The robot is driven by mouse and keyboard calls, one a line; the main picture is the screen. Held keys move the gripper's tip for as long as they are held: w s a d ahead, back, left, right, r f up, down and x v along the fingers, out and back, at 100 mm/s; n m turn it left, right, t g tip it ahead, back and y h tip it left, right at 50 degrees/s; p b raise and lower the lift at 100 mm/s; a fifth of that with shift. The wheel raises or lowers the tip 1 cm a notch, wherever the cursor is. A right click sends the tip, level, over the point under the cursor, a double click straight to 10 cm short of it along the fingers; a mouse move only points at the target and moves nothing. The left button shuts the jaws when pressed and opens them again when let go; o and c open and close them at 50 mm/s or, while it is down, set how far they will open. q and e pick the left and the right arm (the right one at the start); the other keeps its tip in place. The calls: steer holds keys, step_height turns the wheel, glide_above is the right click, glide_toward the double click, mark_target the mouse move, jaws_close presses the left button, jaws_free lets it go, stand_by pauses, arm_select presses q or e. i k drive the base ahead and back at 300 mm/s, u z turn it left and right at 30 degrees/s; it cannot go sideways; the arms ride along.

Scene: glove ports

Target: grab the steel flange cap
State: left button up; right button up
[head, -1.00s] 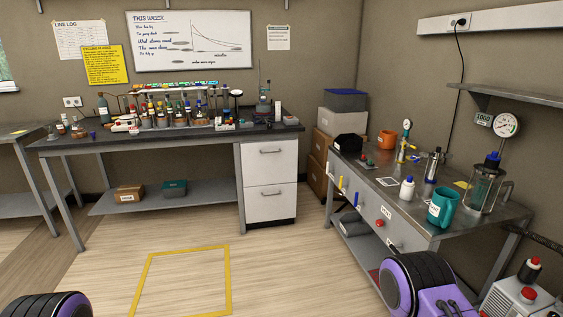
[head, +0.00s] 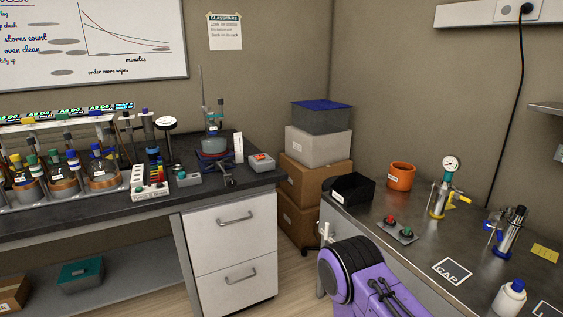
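I cannot make out a steel flange cap for certain. A white square marked CAP (head: 452,271) lies on the right-hand metal bench (head: 405,268), with nothing standing on it. A steel cylinder with blue parts (head: 511,231) stands further right on that bench; I cannot tell whether a cap is part of it. A purple and black part of my arm shows at the bottom centre, in front of the bench's near edge and hiding some of it. Neither of my grippers is in view.
Stacked boxes (head: 315,172) fill the corner. The dark left bench (head: 120,217) is crowded with glassware.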

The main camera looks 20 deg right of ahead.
mark_target(518, 216)
steer(key=i, duration=1.8)
steer(key=z, duration=3.75)
